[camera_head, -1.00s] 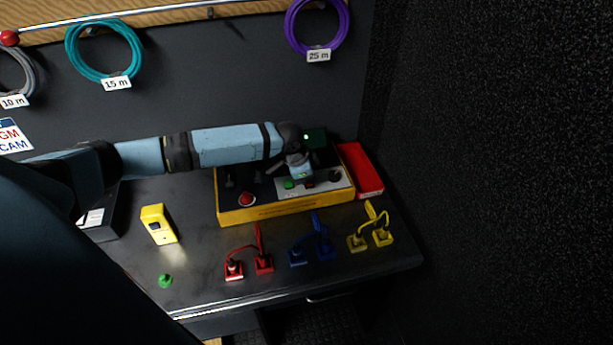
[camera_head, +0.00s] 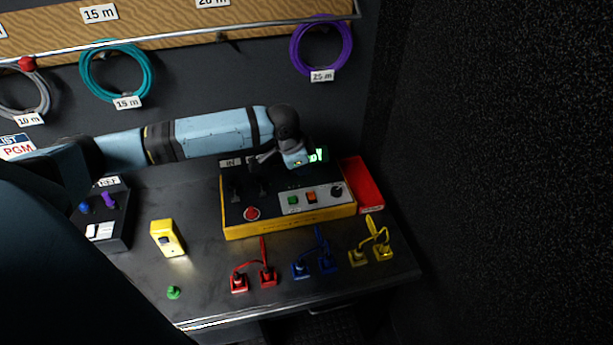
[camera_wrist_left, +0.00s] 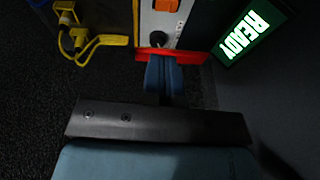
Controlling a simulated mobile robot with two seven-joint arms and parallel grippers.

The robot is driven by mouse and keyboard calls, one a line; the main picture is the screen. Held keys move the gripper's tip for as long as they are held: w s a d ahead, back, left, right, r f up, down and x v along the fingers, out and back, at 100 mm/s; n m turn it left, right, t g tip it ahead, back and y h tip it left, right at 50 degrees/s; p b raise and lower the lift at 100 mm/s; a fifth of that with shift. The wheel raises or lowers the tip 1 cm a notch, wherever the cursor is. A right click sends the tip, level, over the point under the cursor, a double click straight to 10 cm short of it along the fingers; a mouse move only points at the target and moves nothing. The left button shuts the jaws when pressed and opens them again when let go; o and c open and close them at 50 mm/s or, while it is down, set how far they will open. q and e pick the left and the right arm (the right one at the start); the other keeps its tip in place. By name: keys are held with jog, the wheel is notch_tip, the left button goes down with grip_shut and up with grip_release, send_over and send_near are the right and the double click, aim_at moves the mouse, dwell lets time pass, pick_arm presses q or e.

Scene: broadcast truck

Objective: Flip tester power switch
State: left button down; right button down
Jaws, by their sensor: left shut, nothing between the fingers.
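The tester (camera_head: 290,222) is a yellow box with a black top on the bench. Its pale panel carries a green button (camera_head: 293,200), an orange switch (camera_head: 311,198) and a black knob (camera_head: 337,191). The orange switch also shows at the top edge of the wrist view (camera_wrist_left: 165,5), with the knob (camera_wrist_left: 158,38) below it. A green display (camera_wrist_left: 245,33) reads READY. My left gripper (camera_head: 302,160) is over the back right of the tester, apart from the switch. Its blue fingers (camera_wrist_left: 165,75) are shut and empty. My right gripper is not in view.
A red tray (camera_head: 362,180) sits right of the tester. Red (camera_head: 254,277), blue (camera_head: 315,264) and yellow (camera_head: 371,250) plug pairs stand in front. A yellow handheld device (camera_head: 167,239) and a dark box (camera_head: 106,222) are to the left. A dark wall closes the right side.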

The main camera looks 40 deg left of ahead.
pick_arm(q)
jog(key=shift+v, duration=1)
jog(key=shift+s+d, duration=0.1)
jog(key=shift+s, duration=0.05)
jog(key=shift+f, duration=0.15)
jog(key=s+a+f+n+t+h+b, duration=0.1)
jog(key=a+f+t+h+b, duration=0.1)
jog(key=a+h+b, duration=0.3)
jog(key=shift+s+a+t+h+b, duration=0.35)
jog(key=shift+a+t+b, duration=0.25)
jog(key=shift+b, duration=0.5)
